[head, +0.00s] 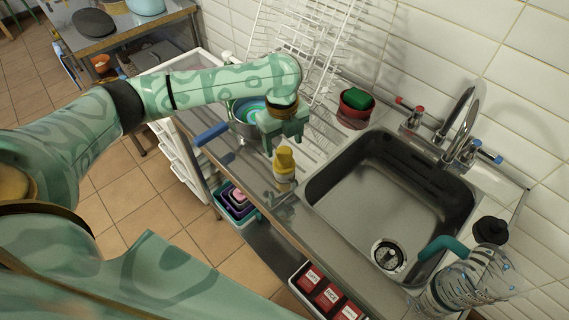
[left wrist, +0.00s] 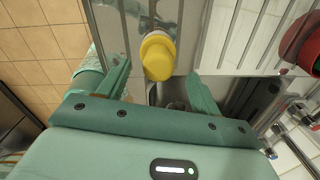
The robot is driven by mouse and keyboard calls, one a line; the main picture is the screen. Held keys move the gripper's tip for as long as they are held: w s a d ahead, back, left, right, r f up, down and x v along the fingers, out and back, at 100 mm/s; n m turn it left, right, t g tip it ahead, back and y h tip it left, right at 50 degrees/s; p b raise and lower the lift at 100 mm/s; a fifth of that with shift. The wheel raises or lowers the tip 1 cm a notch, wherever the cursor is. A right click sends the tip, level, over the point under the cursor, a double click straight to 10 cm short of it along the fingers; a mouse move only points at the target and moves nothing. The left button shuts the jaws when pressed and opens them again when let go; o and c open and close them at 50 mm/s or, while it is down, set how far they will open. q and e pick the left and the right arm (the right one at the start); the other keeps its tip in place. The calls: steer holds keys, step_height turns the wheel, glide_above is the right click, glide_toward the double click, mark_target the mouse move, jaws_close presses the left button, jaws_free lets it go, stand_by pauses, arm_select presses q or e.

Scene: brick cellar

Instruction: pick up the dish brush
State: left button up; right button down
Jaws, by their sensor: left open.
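The dish brush (head: 284,165), as I take it, is a yellow knob-like top over a pale lower part. It stands upright on the metal counter near the left edge of the sink. In the left wrist view its yellow top (left wrist: 157,56) lies between the finger lines, slightly beyond the tips. My left gripper (head: 284,143) is open and empty, pointing down just above the brush. Its two fingers also show in the left wrist view (left wrist: 158,70), one on each side. Whether a finger touches the brush I cannot tell. My right gripper is not in view.
A pot with a blue handle (head: 210,133) stands left of the gripper. A red container (head: 354,110) holds a green sponge (head: 357,98) behind. The steel sink (head: 390,190) is right of the brush, with a tap (head: 463,120). A white wire rack (head: 300,40) leans behind.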

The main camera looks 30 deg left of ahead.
mark_target(284, 150)
arm_select(q)
step_height(284, 150, down, 5)
steer(key=shift+d+r+b, duration=0.1)
steer(key=shift+r+b, duration=0.05)
steer(key=shift+b, duration=0.65)
steer(key=shift+s+r, duration=0.1)
steer(key=shift+r, duration=0.05)
steer(key=shift+c, duration=1)
steer(key=c, duration=0.9)
steer(key=shift+r+p, duration=0.3)
steer(key=shift+r, duration=0.1)
step_height(284, 150, up, 3)
steer(key=shift+f+p, duration=0.1)
steer(key=shift+p, duration=0.55)
steer(key=s+r+p, duration=0.2)
steer(key=s+r, duration=0.1)
steer(key=s, duration=0.1)
steer(key=s+r+p, duration=0.2)
steer(key=s+r, duration=0.1)
steer(key=s, duration=0.2)
steer(key=s+r+p, duration=0.1)
steer(key=s+r, duration=0.2)
steer(key=s, duration=0.2)
steer(key=shift+a+r+p, duration=0.2)
steer(key=shift+a+p, duration=0.2)
